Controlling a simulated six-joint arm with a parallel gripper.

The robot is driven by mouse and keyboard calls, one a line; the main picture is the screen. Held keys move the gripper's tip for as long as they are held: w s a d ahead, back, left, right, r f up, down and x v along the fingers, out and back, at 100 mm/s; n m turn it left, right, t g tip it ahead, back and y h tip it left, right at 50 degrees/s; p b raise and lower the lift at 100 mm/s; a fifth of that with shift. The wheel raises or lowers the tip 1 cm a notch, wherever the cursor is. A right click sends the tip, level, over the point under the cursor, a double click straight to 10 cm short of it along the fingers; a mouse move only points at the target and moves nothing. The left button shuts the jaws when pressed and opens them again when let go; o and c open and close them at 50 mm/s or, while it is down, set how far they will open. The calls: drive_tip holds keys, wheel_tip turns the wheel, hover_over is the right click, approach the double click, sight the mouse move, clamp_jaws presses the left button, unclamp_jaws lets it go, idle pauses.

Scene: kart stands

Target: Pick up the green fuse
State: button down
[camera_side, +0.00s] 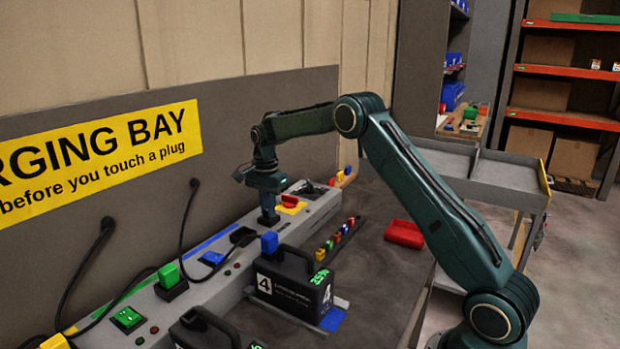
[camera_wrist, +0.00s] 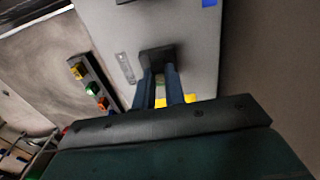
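The small green fuse (camera_wrist: 92,89) sits in a dark rack between a yellow and an orange-red fuse in the wrist view. In the side view a green fuse (camera_side: 329,245) shows in the row of coloured fuses. My gripper (camera_side: 268,222) points down over the grey charging console, left of and behind the rack. In the wrist view my gripper (camera_wrist: 158,75) shows two blue fingers with a gap between them. A dark block (camera_wrist: 157,57) appears just beyond the fingertips; contact with it is unclear. No fuse shows between the fingers.
A black battery case (camera_side: 292,282) marked 4 stands in front of the gripper in the side view. A red tray (camera_side: 404,234) lies right of the rack (camera_side: 358,222). Black cables and plugs line the console's left part. The bench's front right area is clear.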

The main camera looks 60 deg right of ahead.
drive_tip(key=shift+r, duration=0.15)
wheel_tip(320, 180, up, 20)
drive_tip(key=shift+f, duration=0.2)
idle(0.9)
drive_tip(key=shift+a, duration=0.1)
idle(0.6)
